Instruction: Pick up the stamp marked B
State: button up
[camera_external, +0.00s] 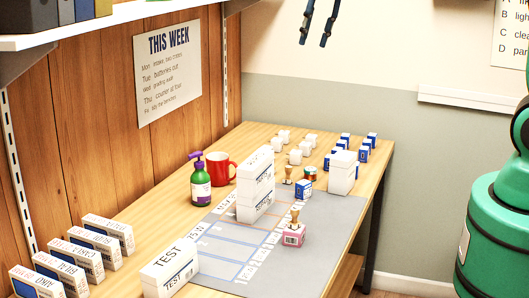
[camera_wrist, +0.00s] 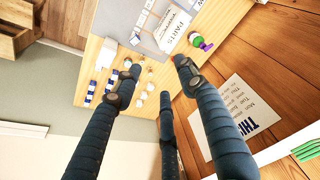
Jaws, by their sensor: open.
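No letter B can be read on any stamp. A stamp with a wooden handle (camera_external: 295,215) stands upright on or with a pink block (camera_external: 293,236) on the grey mat. A second wooden-handled stamp (camera_external: 288,175) stands farther back, beside the tall white boxes; its lower part is hard to make out. A small blue-and-white block (camera_external: 303,189) sits just right of it. My gripper (camera_external: 318,38) is high above the table's back, open and empty, well apart from the stamps. In the wrist view its dark fingers (camera_wrist: 157,78) are spread; the stamps are too small to identify there.
A red mug (camera_external: 219,169) and a green purple-topped bottle (camera_external: 200,182) stand by the wall. Several white and blue blocks stand at the back. Phone boxes (camera_external: 100,232) line the left. A shelf (camera_external: 110,18) overhangs the left.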

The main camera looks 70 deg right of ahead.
jog(key=w+d+f+m+g+p, duration=0.2)
jog(key=w+d+f, duration=1.1)
jog(key=w, duration=0.2)
jog(key=w+d+f+m, duration=0.1)
jog(key=w+d+f, duration=0.2)
jog(key=d+f, duration=0.4)
jog(key=w+d+f+m+g, duration=0.1)
jog(key=w+d+f, duration=0.2)
jog(key=d+f, duration=0.4)
notch_tip(320, 180, down, 8)
jog(key=shift+w+f+y+p, duration=0.1)
jog(key=shift+w+y+p, duration=0.15)
jog(key=shift+p, duration=0.2)
jog(key=shift+f, duration=0.2)
jog(key=shift+f, duration=4.15)
